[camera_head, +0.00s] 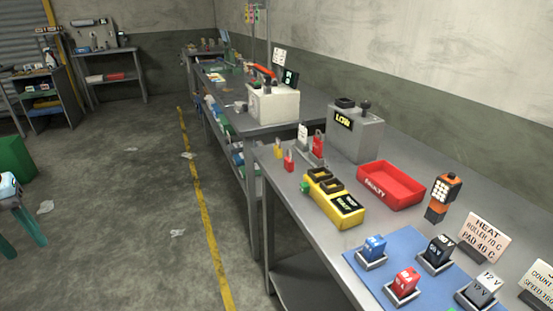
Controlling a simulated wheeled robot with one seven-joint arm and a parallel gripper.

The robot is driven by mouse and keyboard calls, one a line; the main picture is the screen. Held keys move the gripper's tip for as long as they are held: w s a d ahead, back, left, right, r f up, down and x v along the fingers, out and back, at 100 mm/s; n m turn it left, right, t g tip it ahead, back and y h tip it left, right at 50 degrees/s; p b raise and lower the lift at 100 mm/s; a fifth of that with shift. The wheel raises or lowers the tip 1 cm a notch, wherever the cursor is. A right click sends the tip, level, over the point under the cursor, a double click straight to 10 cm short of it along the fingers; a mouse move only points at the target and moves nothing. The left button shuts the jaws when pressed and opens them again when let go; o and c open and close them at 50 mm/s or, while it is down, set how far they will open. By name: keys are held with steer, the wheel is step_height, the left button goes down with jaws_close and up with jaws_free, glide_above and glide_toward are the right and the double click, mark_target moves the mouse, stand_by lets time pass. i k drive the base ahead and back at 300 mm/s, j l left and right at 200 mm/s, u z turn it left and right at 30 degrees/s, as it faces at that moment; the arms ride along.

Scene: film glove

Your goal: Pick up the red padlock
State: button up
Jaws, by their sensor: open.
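A small red padlock (289,161) stands upright near the left edge of the near grey workbench (345,228), beside a yellow padlock (278,151). A second red, padlock-like item (318,146) is just behind and to the right, against a small dark stand; its details are too small to tell. My gripper (22,234) shows at the left edge of the head view, partly cut off, with teal fingers pointing down. It is open and empty, over the floor and well to the left of the bench and padlocks.
A yellow box (334,199), a red FAULTY bin (390,187) and a grey LOW box (355,135) stand around the padlocks. Coloured blocks sit on a blue mat (415,262) in front. Floor left of the bench is mostly open, with scattered paper scraps.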

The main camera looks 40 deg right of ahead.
mark_target(289, 164)
steer(key=i+z, duration=0.45)
steer(key=i, duration=0.4)
steer(key=z, duration=1.1)
